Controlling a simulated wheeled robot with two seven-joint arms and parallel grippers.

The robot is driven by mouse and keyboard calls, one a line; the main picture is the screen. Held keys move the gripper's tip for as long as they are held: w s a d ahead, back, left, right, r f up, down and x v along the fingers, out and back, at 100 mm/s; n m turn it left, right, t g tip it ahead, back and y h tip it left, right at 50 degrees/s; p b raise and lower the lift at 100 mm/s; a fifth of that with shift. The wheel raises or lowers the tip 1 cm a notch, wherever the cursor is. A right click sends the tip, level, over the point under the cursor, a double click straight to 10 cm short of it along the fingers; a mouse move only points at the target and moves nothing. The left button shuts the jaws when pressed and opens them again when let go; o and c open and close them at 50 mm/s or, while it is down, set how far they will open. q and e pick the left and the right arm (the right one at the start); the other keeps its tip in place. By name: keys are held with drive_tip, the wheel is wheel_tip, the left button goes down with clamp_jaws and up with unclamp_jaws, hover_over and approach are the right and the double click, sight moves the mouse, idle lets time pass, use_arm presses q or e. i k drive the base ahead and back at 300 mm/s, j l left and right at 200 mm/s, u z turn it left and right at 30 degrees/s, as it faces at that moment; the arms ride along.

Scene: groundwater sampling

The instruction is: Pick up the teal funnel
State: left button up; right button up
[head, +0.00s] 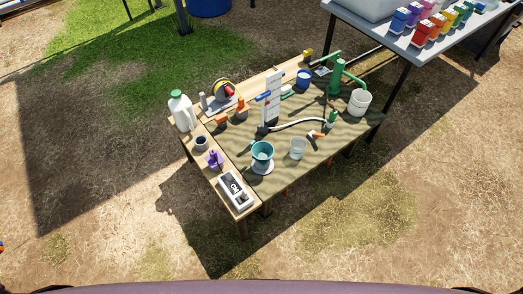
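The teal funnel (262,150) sits near the front-left part of the wooden table (345,136), its wide mouth facing up. It appears to rest on or in a pale round base (263,168); its spout is hidden. A clear cup-like container (298,147) stands just right of it, apart. Neither of my grippers shows in the head view, and nothing touches the funnel from my side.
Behind stand a blue-and-white post (271,107) and a green pump (337,78). Open ground lies in front.

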sight(263, 152)
drive_tip(key=i+l+u, duration=0.2)
drive_tip(key=l+u, duration=0.2)
drive_tip(key=l, duration=0.15)
drive_tip(key=i+l+u, duration=0.1)
drive_tip(key=l+u, duration=0.25)
drive_tip(key=l, duration=0.2)
drive_tip(key=l+u, duration=0.4)
drive_tip(key=l, duration=0.2)
drive_tip(key=i, duration=0.05)
